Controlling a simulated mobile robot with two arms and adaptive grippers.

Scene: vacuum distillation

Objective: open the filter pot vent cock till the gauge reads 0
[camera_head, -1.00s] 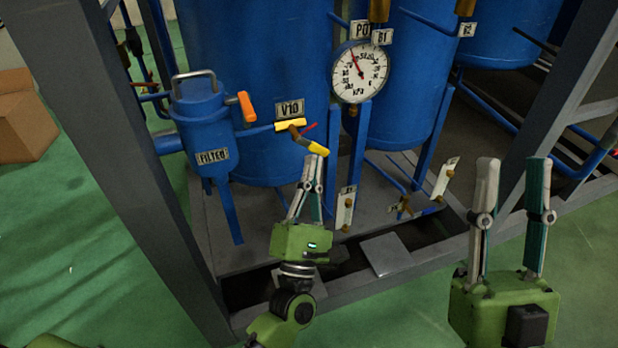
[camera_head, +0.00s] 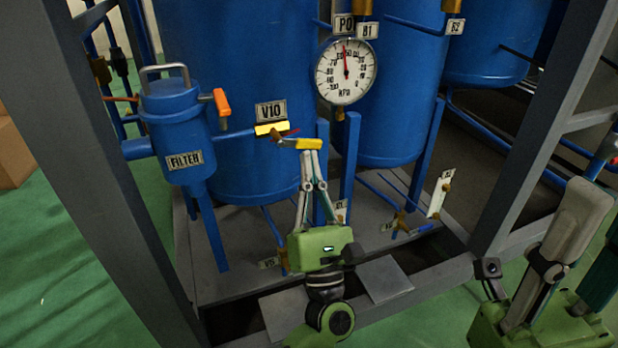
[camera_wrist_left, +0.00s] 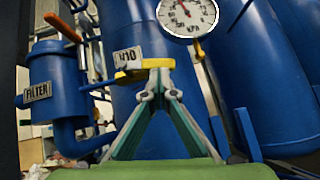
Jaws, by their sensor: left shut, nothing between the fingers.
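The blue filter pot (camera_head: 177,130), tagged FILTER, stands at left with an orange handle (camera_head: 221,102) at its upper right side. A pipe runs from it to a cock by the V10 tag (camera_head: 271,110). A yellow piece (camera_head: 272,128) and a yellow handle end (camera_head: 308,144) show there. My left gripper (camera_head: 311,153) is shut and empty, its tips touching or just below that handle end; the wrist view shows the tips (camera_wrist_left: 158,66) by the yellow part. The round gauge (camera_head: 346,72) has its red needle pointing almost straight up. My right gripper (camera_head: 592,235) is open and empty, partly cut off.
Large blue tanks (camera_head: 235,60) stand behind. Grey frame posts (camera_head: 110,150) flank the work area at left and right. Lower valves with tags (camera_head: 440,195) sit at the right of the grey base plate.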

